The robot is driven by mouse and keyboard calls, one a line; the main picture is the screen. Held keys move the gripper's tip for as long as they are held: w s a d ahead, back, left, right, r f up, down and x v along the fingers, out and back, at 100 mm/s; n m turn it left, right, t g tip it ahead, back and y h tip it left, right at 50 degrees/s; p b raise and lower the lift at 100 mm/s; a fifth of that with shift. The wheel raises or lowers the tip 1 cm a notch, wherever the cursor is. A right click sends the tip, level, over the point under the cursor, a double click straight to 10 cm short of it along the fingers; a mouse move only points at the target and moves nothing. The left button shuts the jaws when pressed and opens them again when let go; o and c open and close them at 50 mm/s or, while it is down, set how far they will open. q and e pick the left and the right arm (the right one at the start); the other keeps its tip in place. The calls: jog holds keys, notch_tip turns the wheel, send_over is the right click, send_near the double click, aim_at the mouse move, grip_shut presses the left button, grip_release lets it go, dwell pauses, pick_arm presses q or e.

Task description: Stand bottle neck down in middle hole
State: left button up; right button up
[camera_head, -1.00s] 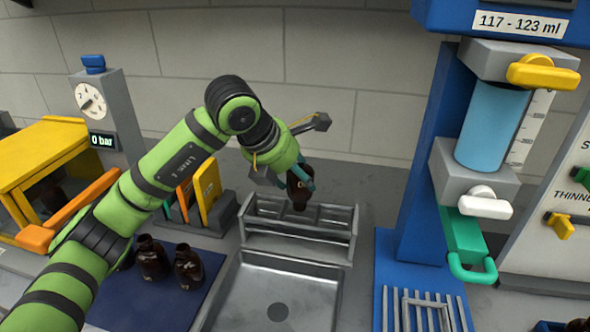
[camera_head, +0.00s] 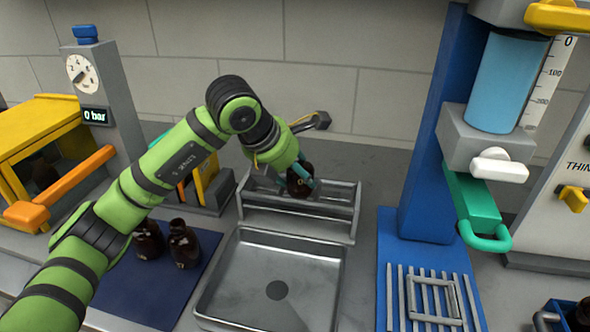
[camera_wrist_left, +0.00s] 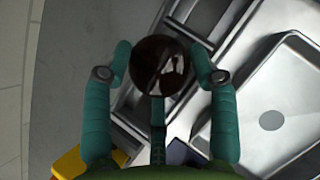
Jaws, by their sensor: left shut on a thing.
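My left gripper (camera_head: 300,182) is shut on an amber bottle (camera_head: 299,186) at the grey rack (camera_head: 298,226) behind the sink. The bottle is about upright, and its lower end is down at the rack's middle part, hidden by the rack. In the left wrist view the bottle's round dark base (camera_wrist_left: 160,66) faces the camera between the two teal fingers (camera_wrist_left: 160,80), so the neck points down. I cannot tell whether the neck is inside the middle hole. My right gripper is not in view.
Amber bottles (camera_head: 184,244) stand on a blue mat (camera_head: 150,290) left of the metal sink (camera_head: 235,295). A blue dispenser column (camera_head: 430,150) stands to the right. A yellow box (camera_head: 40,125) is at the left, and a wall is behind.

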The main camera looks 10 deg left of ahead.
pick_arm(q)
jog(key=shift+f, duration=0.1)
dwell(0.3)
jog(key=o, duration=1.6)
jog(key=shift+o, duration=0.2)
jog(key=shift+o, duration=1.3)
notch_tip(320, 180, up, 11)
jog(key=p, duration=0.6)
jog(key=shift+p, duration=0.4)
